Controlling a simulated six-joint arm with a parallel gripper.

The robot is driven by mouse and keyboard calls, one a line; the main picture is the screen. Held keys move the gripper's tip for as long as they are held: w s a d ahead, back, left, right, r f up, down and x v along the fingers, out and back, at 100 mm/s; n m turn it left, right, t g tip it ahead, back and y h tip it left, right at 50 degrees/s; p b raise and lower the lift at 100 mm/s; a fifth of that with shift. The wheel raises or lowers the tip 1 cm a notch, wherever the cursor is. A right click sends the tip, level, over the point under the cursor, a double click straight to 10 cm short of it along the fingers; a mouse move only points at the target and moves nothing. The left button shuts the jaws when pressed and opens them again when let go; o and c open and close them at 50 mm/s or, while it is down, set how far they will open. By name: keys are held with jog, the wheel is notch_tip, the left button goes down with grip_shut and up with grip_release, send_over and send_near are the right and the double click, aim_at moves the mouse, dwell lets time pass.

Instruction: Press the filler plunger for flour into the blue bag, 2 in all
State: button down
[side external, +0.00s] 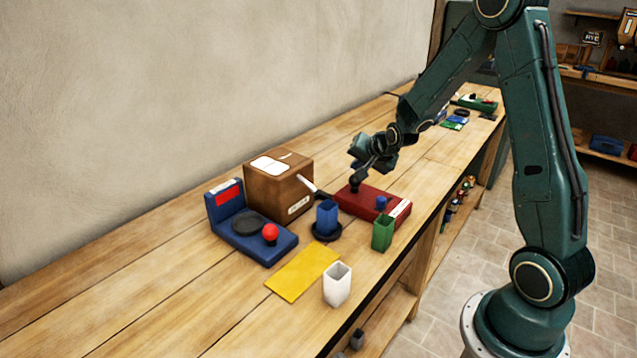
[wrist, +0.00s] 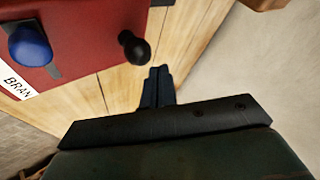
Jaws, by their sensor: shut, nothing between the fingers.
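The blue bag (side external: 327,218) stands upright and open-topped on a dark round base in the side view. A red unit (side external: 365,204) stands behind it, with a blue knob (side external: 381,202); the knob also shows in the wrist view (wrist: 30,46). Its white label (wrist: 14,83) reads BRAN. A black round knob (wrist: 133,47) shows close to the red unit's edge. My gripper (side external: 356,181) is at the far left end of the red unit; its fingers (wrist: 157,74) are together and empty, apart from the black knob in the wrist view. I cannot tell which part is the flour plunger.
A brown box (side external: 278,184) with a lever stands left of the blue bag. A blue device (side external: 251,226) with a red button is further left. A green bag (side external: 382,234), a white bag (side external: 337,286) and a yellow mat (side external: 302,270) are nearer the bench's front edge.

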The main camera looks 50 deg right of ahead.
jog(key=shift+f, duration=1.35)
dwell(1.7)
jog(key=shift+r, duration=1.4)
jog(key=shift+r, duration=0.1)
jog(key=shift+r, duration=2.45)
dwell(0.8)
